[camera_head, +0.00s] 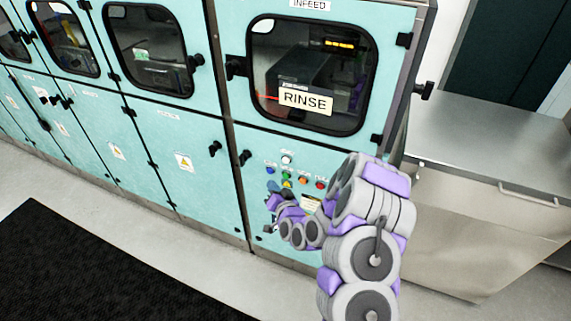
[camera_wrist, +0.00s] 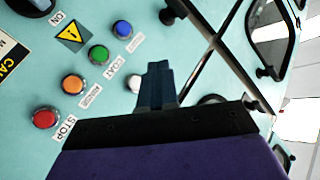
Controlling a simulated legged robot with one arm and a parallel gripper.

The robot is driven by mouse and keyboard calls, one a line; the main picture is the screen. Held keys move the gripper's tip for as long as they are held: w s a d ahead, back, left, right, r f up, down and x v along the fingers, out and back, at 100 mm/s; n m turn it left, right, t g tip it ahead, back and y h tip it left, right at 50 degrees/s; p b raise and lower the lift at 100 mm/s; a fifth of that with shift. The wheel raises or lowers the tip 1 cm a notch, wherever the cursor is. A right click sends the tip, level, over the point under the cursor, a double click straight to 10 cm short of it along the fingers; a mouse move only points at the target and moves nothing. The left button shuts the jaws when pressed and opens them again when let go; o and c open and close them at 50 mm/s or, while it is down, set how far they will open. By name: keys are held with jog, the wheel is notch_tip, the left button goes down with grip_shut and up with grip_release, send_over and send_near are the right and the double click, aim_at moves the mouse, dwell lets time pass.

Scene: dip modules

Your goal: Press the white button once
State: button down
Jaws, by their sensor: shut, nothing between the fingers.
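The white button (camera_head: 286,160) is on the teal panel under the RINSE window, above a row of coloured buttons. In the wrist view the white button (camera_wrist: 133,83) shows just left of my gripper's fingers, partly hidden by them. My gripper (camera_head: 271,203) is in front of the panel, below the white button in the head view. In the wrist view its dark fingers (camera_wrist: 157,70) are together, empty and point at the panel. Whether they touch the panel cannot be told.
Blue (camera_wrist: 122,28), green (camera_wrist: 98,54), orange (camera_wrist: 73,84) and red (camera_wrist: 45,117) buttons sit close by. A yellow warning sign (camera_wrist: 71,35) is beside them. Black door knobs (camera_head: 245,157) stick out nearby. A metal counter (camera_head: 480,150) stands at right. Open floor lies in front.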

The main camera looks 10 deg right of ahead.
aim_at(286, 160)
jog(key=shift+w+d, duration=0.1)
jog(key=shift+w, duration=0.05)
jog(key=w+d+b, duration=0.2)
jog(key=w+d, duration=0.3)
jog(key=w, duration=0.2)
jog(key=shift+b, duration=0.35)
dwell(2.1)
jog(key=shift+w+d+r, duration=0.1)
jog(key=shift+w+d, duration=0.1)
jog(key=shift+w, duration=0.05)
jog(key=shift+w+d+b, duration=0.25)
jog(key=shift+w+b, duration=0.05)
jog(key=shift+b, duration=0.25)
dwell(0.8)
jog(key=shift+s+a, duration=0.5)
jog(key=shift+s, duration=0.15)
jog(key=shift+s, duration=0.1)
